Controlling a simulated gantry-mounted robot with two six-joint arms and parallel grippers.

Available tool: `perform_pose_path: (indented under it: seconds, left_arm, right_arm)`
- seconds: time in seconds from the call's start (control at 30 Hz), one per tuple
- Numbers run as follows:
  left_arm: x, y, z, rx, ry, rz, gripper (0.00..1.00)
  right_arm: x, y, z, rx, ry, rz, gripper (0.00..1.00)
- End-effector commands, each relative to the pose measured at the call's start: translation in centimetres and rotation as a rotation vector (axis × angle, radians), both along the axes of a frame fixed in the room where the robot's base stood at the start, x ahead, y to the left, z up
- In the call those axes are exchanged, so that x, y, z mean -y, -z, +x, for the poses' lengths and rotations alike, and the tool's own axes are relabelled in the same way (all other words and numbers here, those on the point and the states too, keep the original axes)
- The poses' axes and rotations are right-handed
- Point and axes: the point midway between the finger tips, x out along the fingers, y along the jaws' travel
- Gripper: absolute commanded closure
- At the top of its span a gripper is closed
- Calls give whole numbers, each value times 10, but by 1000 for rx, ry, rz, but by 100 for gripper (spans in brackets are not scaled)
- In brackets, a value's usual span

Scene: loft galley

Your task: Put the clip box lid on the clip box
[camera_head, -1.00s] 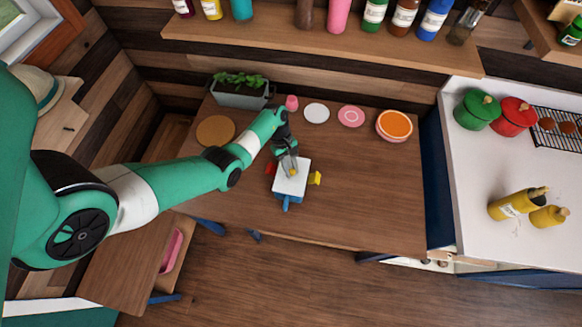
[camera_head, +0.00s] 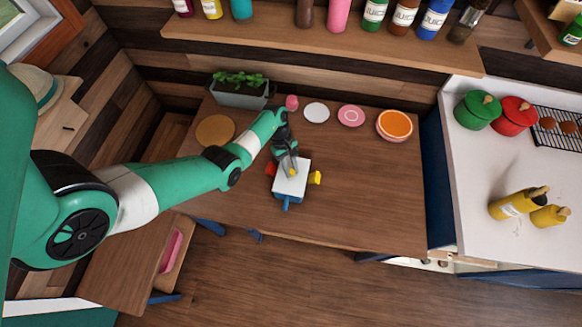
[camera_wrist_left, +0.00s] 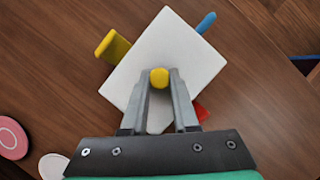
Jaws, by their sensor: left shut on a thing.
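The white clip box lid (camera_head: 290,184) has a yellow knob (camera_wrist_left: 159,78) in its middle. My left gripper (camera_head: 290,172) is shut on that knob from above; its two fingers (camera_wrist_left: 162,92) stand on either side of it in the left wrist view. The lid sits over the clip box, which is mostly hidden beneath it. Clips stick out around the lid: a yellow one (camera_wrist_left: 112,49), a blue one (camera_wrist_left: 206,22) and a red one (camera_wrist_left: 201,112). I cannot tell whether the lid is fully seated. My right gripper is not in view.
A planter (camera_head: 240,92), a pink object (camera_head: 291,103), a white plate (camera_head: 317,113), a pink plate (camera_head: 351,116) and an orange dish (camera_head: 394,125) line the table's back. A round tan mat (camera_head: 215,130) lies left. The table's right side is clear.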

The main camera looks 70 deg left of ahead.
Motion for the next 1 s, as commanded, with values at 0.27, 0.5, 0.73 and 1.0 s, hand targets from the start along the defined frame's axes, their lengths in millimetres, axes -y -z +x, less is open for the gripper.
perform_pose_path:
  seconds: [0.27, 0.5, 0.73, 1.0]
  left_arm:
    - [0, 0, 0, 0, 0, 0, 100]
    - [0, 0, 0, 0, 0, 0, 40]
    - [0, 0, 0, 0, 0, 0, 37]
    - [-10, -25, -2, 2, -1, 2, 37]
  right_arm:
    - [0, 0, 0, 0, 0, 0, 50]
    - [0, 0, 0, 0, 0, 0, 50]
    - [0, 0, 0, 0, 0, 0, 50]
    - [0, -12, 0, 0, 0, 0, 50]
